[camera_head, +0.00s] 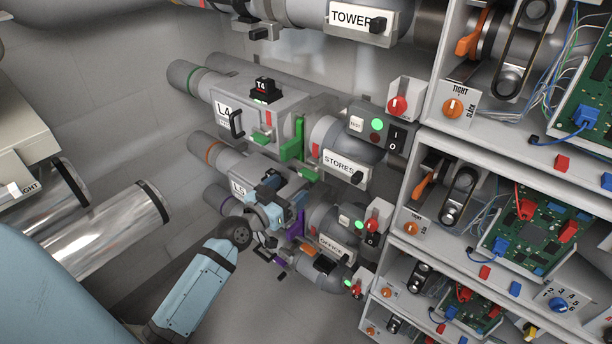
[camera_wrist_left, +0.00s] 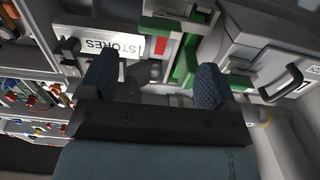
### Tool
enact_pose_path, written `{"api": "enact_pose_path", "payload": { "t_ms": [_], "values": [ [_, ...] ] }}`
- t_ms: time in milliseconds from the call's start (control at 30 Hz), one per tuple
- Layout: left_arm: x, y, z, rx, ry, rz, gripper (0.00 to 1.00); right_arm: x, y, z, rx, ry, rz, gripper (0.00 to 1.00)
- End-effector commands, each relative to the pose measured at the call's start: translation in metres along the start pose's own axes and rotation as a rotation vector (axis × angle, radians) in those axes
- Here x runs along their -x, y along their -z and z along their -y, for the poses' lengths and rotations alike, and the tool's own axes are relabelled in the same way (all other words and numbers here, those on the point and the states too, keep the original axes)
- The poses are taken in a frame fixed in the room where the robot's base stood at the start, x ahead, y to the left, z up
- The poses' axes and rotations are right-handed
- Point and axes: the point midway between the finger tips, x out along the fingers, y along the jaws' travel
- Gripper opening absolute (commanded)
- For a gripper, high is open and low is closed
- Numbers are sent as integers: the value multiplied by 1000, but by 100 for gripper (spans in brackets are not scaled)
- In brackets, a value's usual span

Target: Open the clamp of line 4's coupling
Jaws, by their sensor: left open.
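Line 4's box (camera_head: 240,112), marked L4, is grey with a dark handle and a black T4 block on top. At its right end, towards the STORES pipe (camera_head: 333,135), is the coupling with a green clamp (camera_head: 299,138). Its upright green part and lower green pieces show; I cannot tell how far it is open. My left gripper (camera_head: 284,193) is below the clamp, in front of the L5 line. In the left wrist view its blue fingers (camera_wrist_left: 155,78) are apart and empty, with the green clamp (camera_wrist_left: 186,66) beyond them. My right gripper is out of view.
The L5 line (camera_head: 232,182) with a purple clamp (camera_head: 296,224) lies close around my left gripper. A red knob (camera_head: 398,105) and a switch box (camera_head: 377,133) sit right of the green clamp. Shelves with circuit boards (camera_head: 540,235) fill the right side. The grey wall behind is bare.

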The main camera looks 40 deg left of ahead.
Motion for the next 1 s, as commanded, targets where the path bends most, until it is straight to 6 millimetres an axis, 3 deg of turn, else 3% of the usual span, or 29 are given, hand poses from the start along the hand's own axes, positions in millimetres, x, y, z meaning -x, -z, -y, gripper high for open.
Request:
{"api": "enact_pose_path", "payload": {
  "t_ms": [100,300,500,767,867,1000],
  "values": [
    [-26,1,0,3,0,-2,83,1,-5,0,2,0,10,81],
    [-57,0,0,3,0,0,83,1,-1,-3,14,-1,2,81],
    [-70,-1,0,1,0,2,83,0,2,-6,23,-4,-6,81],
    [-71,-1,0,1,-1,2,83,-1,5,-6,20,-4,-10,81],
    [-71,-1,0,1,-1,2,65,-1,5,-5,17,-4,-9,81],
    [-71,-1,0,1,-1,2,32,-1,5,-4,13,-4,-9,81]
  ]
}}
